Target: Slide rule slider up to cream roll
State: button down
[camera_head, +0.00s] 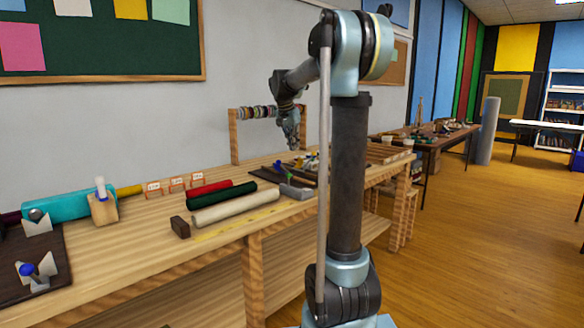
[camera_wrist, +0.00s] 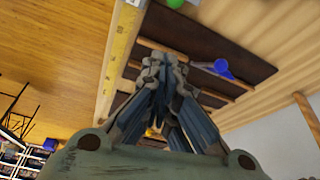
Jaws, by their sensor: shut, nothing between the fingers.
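The cream roll (camera_head: 235,207) lies on the wooden workbench, in front of a green roll (camera_head: 222,194) and a red roll (camera_head: 209,187). A yellow rule (camera_head: 238,224) lies along the bench's front side, in front of the cream roll. A dark brown block (camera_head: 180,227) sits by the roll's left end and a grey piece (camera_head: 297,191) near its right end; I cannot tell which, if either, is the slider. My gripper (camera_head: 291,146) is shut and empty, raised above the bench's far part. The wrist view shows its closed fingers (camera_wrist: 165,65) and a yellow strip with markings (camera_wrist: 124,35).
A dark board (camera_head: 272,176) with small tools lies right of the rolls; a dark board with a blue piece (camera_wrist: 222,68) shows in the wrist view. A rack of coloured rings (camera_head: 258,112) stands behind. A teal roll (camera_head: 70,204) and wooden holder (camera_head: 103,208) are at left.

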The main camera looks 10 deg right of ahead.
notch_tip(320, 180, down, 10)
jog(key=shift+w+a, duration=0.15)
jog(key=shift+w, duration=0.1)
dwell(0.6)
